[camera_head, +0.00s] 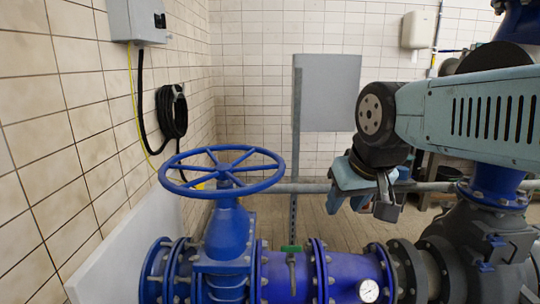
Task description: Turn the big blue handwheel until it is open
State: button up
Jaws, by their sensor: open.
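The big blue handwheel (224,174) lies roughly level on top of a blue valve body (228,232), left of the picture's middle. Its round rim, spokes and hub show clearly. My gripper (362,208) hangs to the right of the wheel, apart from it, at the end of my light blue arm. It points downward, and its fingers are open with nothing seen between them. The wheel's turn position cannot be told from this view.
A blue pipe (335,272) with a small green-handled valve (291,249) and a gauge (369,291) runs right from the valve. A grey rail (305,188) passes behind the wheel. A tiled wall with a coiled black hose (172,112) stands left.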

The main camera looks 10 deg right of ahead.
aim_at(222, 171)
jog(key=u, duration=0.05)
jog(key=i, duration=1)
jog(key=z, duration=0.05)
